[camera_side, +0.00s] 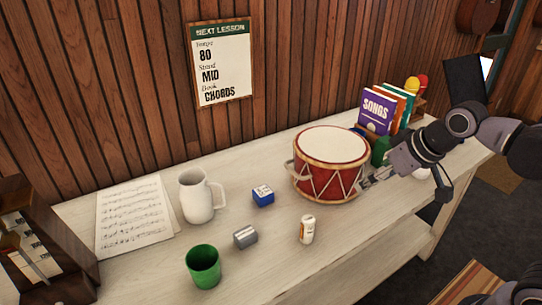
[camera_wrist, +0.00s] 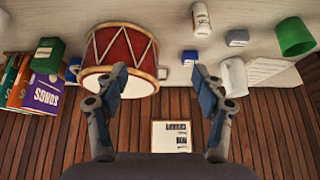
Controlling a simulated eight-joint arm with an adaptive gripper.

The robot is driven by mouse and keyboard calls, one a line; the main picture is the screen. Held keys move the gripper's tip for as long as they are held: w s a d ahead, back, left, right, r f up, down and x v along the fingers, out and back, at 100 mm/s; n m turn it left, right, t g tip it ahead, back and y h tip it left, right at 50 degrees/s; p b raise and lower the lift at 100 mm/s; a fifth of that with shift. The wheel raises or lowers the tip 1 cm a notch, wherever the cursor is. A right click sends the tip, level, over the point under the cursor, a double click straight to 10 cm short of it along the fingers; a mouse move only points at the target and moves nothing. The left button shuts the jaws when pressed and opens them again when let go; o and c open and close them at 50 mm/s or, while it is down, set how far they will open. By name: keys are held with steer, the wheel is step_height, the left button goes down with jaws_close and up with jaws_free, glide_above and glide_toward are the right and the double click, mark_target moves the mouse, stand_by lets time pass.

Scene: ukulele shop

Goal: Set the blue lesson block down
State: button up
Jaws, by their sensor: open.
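The blue lesson block (camera_side: 263,196) rests upright on the pale table, between the white mug and the drum; a pale face with dark marks is up. In the wrist view a small blue block (camera_wrist: 190,58) shows just beyond the right fingertip. My gripper (camera_side: 370,182) is at the drum's right side in the side view, partly hidden by the drum and well away from the block. In the wrist view my gripper (camera_wrist: 159,72) has its fingers wide apart, with nothing held between them.
The red drum (camera_side: 331,162) stands between my gripper and the block. A white bottle (camera_side: 307,229), grey block (camera_side: 245,236), green cup (camera_side: 203,266) and white mug (camera_side: 197,197) stand around the block. Books (camera_side: 376,110) and a green box (camera_side: 380,151) are behind my gripper. Sheet music (camera_side: 133,218) lies left.

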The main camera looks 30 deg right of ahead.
steer(key=shift+s+d+f+t, duration=0.15)
steer(key=shift+s+f, duration=0.35)
steer(key=shift+s, duration=0.15)
steer(key=shift+s+d+f+t, duration=0.15)
steer(key=shift+s+f, duration=0.35)
steer(key=shift+s, duration=0.1)
steer(key=o, duration=0.3)
steer(key=shift+s+f, duration=0.35)
steer(key=shift+o, duration=0.2)
steer(key=w+a+m+h, duration=0.1)
steer(key=w+a+h, duration=0.1)
steer(key=w, duration=0.6)
steer(key=m+t+h, duration=0.3)
steer(key=t, duration=0.1)
glide_toward(263, 191)
steer(key=shift+w+d+f+m, duration=0.3)
steer(key=shift+w+d+f, duration=0.5)
steer(key=shift+w+f, duration=0.05)
steer(key=shift+w+a+x, duration=0.1)
steer(key=shift+a+x, duration=0.05)
steer(key=shift+x, duration=1.35)
steer(key=shift+w+a+x, duration=0.15)
steer(key=shift+a+x, duration=0.05)
steer(key=shift+x, duration=1.25)
